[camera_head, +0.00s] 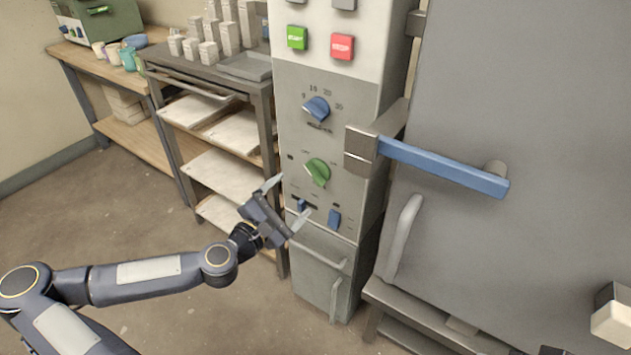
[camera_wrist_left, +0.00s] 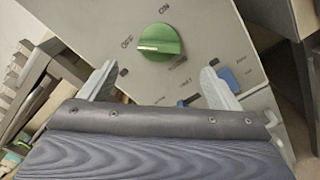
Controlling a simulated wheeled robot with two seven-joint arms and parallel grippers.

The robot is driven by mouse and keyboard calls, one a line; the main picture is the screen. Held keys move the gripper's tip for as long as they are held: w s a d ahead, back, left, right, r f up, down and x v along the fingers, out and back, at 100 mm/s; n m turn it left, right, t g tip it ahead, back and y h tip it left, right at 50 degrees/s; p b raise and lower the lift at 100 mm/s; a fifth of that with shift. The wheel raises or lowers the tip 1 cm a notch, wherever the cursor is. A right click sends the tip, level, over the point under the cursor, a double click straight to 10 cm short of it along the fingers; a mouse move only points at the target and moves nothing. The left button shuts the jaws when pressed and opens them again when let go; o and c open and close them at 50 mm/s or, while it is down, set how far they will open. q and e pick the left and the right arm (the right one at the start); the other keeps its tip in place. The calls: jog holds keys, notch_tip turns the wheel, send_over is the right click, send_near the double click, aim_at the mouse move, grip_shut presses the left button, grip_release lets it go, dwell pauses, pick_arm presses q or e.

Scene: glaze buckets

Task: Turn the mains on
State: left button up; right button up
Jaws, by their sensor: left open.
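The green rotary knob (camera_head: 317,171) sits on the grey control panel (camera_head: 290,100), below a blue dial (camera_head: 317,109). In the left wrist view, the green knob (camera_wrist_left: 160,43) lies between OFF and ON labels, and the lighter end of its ridge points toward OFF. My left gripper (camera_head: 287,202) is open and empty, in front of the panel, a little below and left of the green knob. In the wrist view its fingers (camera_wrist_left: 160,76) are spread below the knob and appear apart from it. My right gripper is not seen.
A blue rocker (camera_head: 334,219) and a small blue slider (camera_head: 301,205) sit below the knob. A blue-handled lever (camera_head: 445,167) juts out at the right, before a large grey door (camera_head: 540,120). A shelf cart (camera_head: 215,165) stands left of the panel. Floor at lower left is clear.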

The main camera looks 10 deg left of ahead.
aim_at(313, 176)
pick_arm(q)
jog(key=x, duration=0.7)
jog(key=shift+w+d, duration=0.1)
jog(key=shift+w, duration=0.2)
jog(key=shift+c, duration=0.4)
jog(key=c, duration=0.9)
jog(key=shift+b, duration=0.3)
